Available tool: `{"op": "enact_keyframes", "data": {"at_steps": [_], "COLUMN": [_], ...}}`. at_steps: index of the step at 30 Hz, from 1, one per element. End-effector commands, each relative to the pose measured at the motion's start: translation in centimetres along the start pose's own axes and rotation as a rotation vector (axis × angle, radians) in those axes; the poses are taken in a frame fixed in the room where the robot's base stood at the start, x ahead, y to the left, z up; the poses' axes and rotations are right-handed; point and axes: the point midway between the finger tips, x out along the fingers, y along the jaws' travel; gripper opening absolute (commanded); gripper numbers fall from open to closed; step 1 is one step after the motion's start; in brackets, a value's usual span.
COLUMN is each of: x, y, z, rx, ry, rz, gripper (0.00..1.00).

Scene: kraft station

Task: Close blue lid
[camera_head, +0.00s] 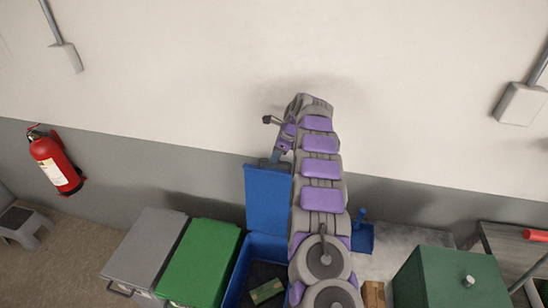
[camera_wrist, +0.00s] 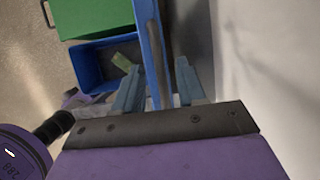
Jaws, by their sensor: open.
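The blue lid (camera_head: 267,198) stands raised, roughly upright, at the wall side of the blue bin (camera_head: 232,292). My gripper (camera_head: 276,158) is at the lid's top edge, and my arm hides part of the bin and the area right of the lid. In the wrist view my gripper (camera_wrist: 158,80) is open, with one finger on each side of the lid (camera_wrist: 150,40), seen nearly edge-on. Whether the fingers touch it I cannot tell. The open bin (camera_wrist: 88,62) shows beyond, with a small greenish block (camera_wrist: 121,62) inside.
A green-lidded bin (camera_head: 201,262) and a grey-lidded bin (camera_head: 147,250) stand left of the blue bin, both shut. A dark green box (camera_head: 450,280) is at right. The wall (camera_head: 180,80) is close behind the lid. A fire extinguisher (camera_head: 55,162) hangs at left.

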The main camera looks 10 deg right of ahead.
Motion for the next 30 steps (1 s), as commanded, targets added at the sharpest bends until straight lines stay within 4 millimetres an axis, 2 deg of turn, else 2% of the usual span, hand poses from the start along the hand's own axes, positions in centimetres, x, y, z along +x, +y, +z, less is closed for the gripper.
{"op": "enact_keyframes", "data": {"at_steps": [3, 6, 16, 28, 30], "x": [1.3, 1.9, 2.1, 2.1, 2.1], "y": [0.0, 0.0, 0.0, 0.0, -0.1], "z": [0.0, 0.1, 0.1, 0.1, 0.1], "rx": [-0.001, -0.001, -0.001, 0.000, 0.000], "ry": [0.000, -0.001, -0.001, -0.001, -0.001], "rz": [0.000, -0.002, -0.002, -0.002, -0.002], "gripper": [0.40, 0.40, 0.40, 0.02, 0.00]}}
